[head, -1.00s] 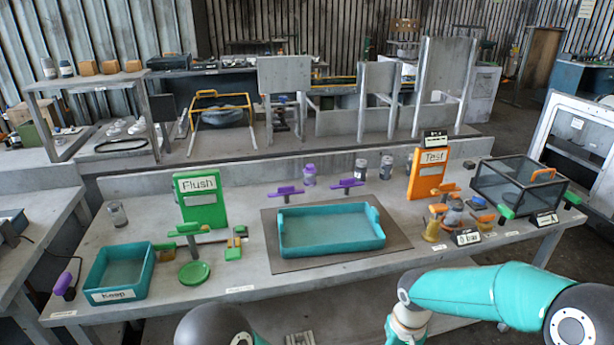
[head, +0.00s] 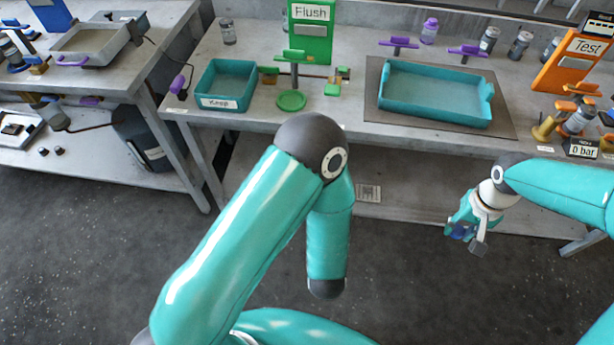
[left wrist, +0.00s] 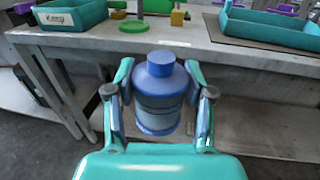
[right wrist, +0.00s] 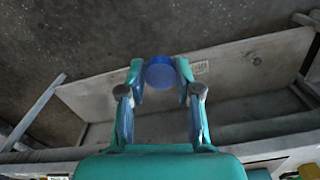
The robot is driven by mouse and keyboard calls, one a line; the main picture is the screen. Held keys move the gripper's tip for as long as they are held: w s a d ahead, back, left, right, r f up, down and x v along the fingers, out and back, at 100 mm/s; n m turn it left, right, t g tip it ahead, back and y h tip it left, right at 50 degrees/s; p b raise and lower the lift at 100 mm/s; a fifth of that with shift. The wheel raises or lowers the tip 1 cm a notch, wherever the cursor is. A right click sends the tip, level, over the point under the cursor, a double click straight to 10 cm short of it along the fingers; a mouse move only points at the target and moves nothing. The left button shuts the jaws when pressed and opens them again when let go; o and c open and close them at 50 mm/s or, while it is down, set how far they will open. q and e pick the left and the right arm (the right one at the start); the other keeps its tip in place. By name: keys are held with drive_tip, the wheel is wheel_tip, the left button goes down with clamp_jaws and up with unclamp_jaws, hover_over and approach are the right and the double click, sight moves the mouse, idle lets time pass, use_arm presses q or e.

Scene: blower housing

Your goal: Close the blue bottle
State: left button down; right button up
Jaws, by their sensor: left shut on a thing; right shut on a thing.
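The blue bottle (left wrist: 158,97) stands upright in the left wrist view, with a translucent body and a narrower blue top. My left gripper (left wrist: 160,106) is shut around its body, in front of the bench edge. In the head view this gripper and the bottle do not show. A round blue cap (right wrist: 160,73) is between the fingertips of my right gripper (right wrist: 160,82), which is shut on it. In the head view my right gripper (head: 466,232) holds this small blue thing over the floor in front of the bench. Bottle and cap are apart.
The bench holds a teal tray (head: 437,92) on a dark mat, a Keep bin (head: 226,84), a green Flush stand (head: 311,32) and an orange Test stand (head: 573,62). A lower shelf (head: 400,195) runs beneath. Floor (head: 420,290) between my arms is clear.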

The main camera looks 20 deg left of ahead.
use_arm(q)
drive_tip(key=shift+w+d+r+m+t+h, duration=0.15)
drive_tip(key=shift+d+m+t+h, duration=0.1)
drive_tip(key=shift+d+m+h, duration=0.5)
drive_tip(key=shift+w+d+r+m+t+h, duration=0.15)
drive_tip(key=shift+d+m+t+h, duration=0.3)
drive_tip(key=shift+h, duration=0.6)
drive_tip(key=shift+d, duration=0.1)
